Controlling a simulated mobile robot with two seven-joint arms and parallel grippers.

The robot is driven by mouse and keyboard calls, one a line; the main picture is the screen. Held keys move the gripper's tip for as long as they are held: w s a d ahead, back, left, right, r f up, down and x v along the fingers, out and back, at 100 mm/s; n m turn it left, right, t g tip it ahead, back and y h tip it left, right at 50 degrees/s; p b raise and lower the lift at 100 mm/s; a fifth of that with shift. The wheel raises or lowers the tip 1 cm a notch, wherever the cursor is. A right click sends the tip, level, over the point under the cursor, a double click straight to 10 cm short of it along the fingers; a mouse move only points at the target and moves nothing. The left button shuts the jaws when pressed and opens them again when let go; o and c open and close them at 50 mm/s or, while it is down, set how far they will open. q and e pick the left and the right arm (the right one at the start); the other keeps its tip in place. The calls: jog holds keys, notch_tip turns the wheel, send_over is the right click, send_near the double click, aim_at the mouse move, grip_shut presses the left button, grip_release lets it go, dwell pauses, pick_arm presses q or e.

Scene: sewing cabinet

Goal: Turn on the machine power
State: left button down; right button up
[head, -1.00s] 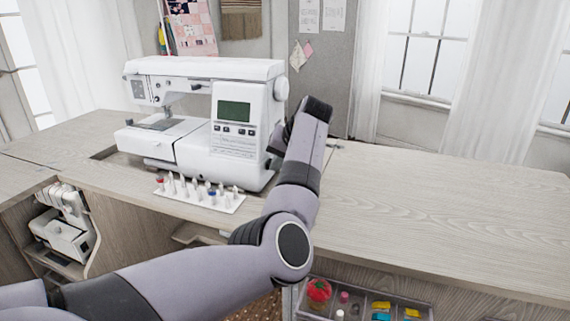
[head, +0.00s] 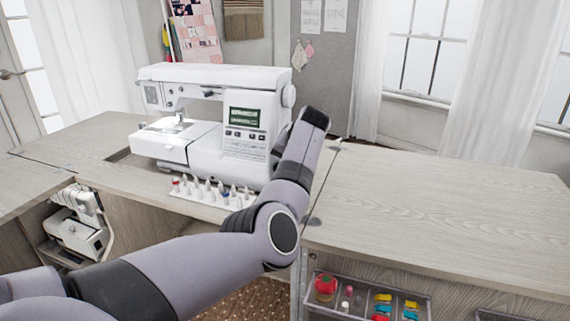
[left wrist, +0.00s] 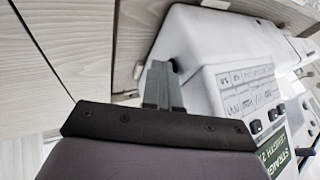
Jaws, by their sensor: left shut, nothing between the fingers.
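The white sewing machine (head: 205,150) stands on the cabinet top. Its screen (head: 244,117) is lit and shows lines of text. In the left wrist view the machine (left wrist: 195,45) shows its side and printed stitch panel, with part of the lit screen (left wrist: 272,152) at the lower right. My left arm reaches to the machine's right side, and its wrist hides the fingers in the head view. In the left wrist view my left gripper (left wrist: 160,72) is shut and empty, its tips at the machine's side by a dark recess. I cannot tell if they touch. The power switch is not clearly visible.
A tray of bobbins and small spools (head: 212,192) lies before the machine. A serger (head: 78,225) sits on a lower shelf at left. An open drawer (head: 368,300) holds a red pincushion and notions. The cabinet top at right (head: 440,200) is clear.

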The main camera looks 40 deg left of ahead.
pick_arm(q)
jog(key=shift+w+b, duration=0.3)
jog(key=shift+w, duration=0.3)
jog(key=shift+w+d, duration=0.1)
jog(key=shift+w, duration=0.05)
pick_arm(e)
jog(key=shift+w+a+r, duration=0.15)
jog(key=shift+w, duration=0.35)
